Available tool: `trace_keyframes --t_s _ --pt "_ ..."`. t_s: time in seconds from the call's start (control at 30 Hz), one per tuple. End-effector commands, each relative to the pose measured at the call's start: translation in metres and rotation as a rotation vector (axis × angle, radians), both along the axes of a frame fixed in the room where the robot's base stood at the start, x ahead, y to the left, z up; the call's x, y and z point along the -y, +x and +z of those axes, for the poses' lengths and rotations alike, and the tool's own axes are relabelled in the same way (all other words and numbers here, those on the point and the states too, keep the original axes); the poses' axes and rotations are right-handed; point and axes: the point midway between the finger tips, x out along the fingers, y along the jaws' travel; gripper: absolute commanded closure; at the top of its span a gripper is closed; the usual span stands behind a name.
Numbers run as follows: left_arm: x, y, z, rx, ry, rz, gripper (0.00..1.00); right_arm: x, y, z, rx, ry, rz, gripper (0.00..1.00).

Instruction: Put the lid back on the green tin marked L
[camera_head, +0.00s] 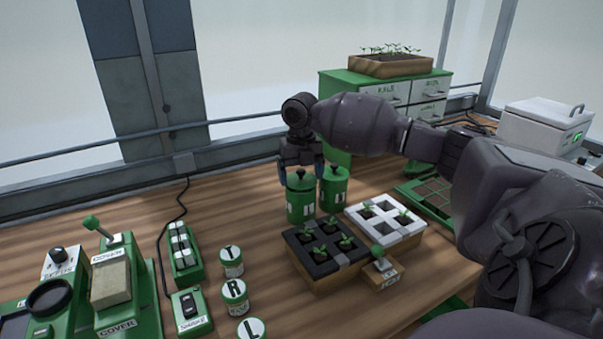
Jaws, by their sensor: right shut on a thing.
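Two green tins stand side by side near the middle of the bench. The nearer, left tin (300,205) has a white label, and a dark green lid (301,182) with a knob is at its top. The other tin (334,192) is just behind to the right, with a similar lid and knob. The letters on both labels are too small to read surely. My right gripper (301,172) points down over the left tin, shut on its lid at the knob. I cannot tell whether the lid is fully seated. My left gripper is out of view.
Seedling trays, one black (322,258) and one white (385,222), stand right in front of the tins. Small jars with T, R and L tops, including the L jar (251,329), line the front. Green devices (115,290) fill the left. Bare wood lies left of the tins.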

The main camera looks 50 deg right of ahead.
Motion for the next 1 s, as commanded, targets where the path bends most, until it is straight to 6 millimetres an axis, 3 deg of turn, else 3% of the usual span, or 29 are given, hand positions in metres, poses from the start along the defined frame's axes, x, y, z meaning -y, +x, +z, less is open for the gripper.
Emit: trace_keyframes --t_s 1.0 --pt "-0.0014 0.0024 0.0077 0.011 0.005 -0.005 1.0 -0.0004 0.0 0.0006 0.0 0.001 0.001 0.35"
